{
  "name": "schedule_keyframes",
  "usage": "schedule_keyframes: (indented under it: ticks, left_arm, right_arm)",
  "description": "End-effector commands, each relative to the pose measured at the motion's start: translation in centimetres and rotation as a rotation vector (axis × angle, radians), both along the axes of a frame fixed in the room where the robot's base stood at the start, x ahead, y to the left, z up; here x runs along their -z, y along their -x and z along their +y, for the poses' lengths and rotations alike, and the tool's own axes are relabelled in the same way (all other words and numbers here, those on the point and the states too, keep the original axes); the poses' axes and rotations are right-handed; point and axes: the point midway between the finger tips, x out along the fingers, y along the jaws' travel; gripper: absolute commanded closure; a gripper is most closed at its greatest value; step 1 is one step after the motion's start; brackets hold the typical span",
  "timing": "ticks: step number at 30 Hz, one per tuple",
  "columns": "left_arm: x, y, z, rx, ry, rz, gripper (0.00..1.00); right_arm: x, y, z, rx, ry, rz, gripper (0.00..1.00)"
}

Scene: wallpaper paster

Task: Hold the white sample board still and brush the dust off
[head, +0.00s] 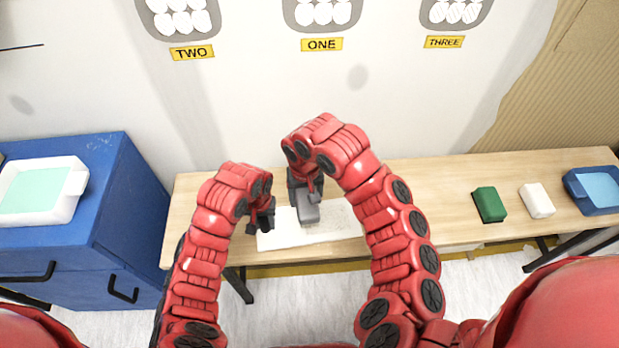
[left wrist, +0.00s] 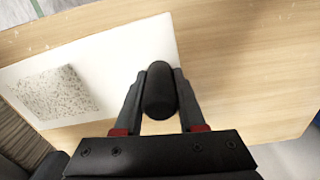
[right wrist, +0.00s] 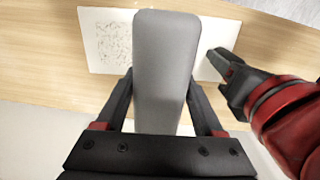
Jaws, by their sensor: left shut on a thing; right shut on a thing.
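The white sample board (head: 341,222) lies flat on the wooden table. A patch of dark specks, the dust, shows on it in the left wrist view (left wrist: 55,95) and the right wrist view (right wrist: 112,45). My right gripper (head: 304,190) is shut on a grey block-shaped brush (right wrist: 165,70), held over the middle of the board, beside the dust patch; whether it touches the board I cannot tell. My left gripper (head: 262,220) is at the board's other end, shut on a dark rounded piece (left wrist: 160,90) at the board's edge.
On the table (head: 445,185) to the right are a green block (head: 488,205), a white block (head: 537,200) and a blue tray (head: 575,192). A blue cabinet (head: 60,255) with a white tray (head: 70,207) stands left. The wall is close behind the table.

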Motion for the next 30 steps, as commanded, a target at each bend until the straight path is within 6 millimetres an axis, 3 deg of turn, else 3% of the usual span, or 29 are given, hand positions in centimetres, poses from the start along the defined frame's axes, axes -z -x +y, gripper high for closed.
schedule_keyframes:
  ticks: [17, 30]
  left_arm:
    - [0.1, 0.1, 0.0, 0.0, 0.0, 0.003, 1.0]
    - [0.1, 0.1, 0.0, 0.0, 0.0, 0.003, 1.0]
  right_arm:
    - [0.7, 0.9, 0.2, -0.013, -0.001, 0.001, 0.88]
    - [5.4, 0.9, 0.2, -0.013, -0.001, 0.0, 0.88]
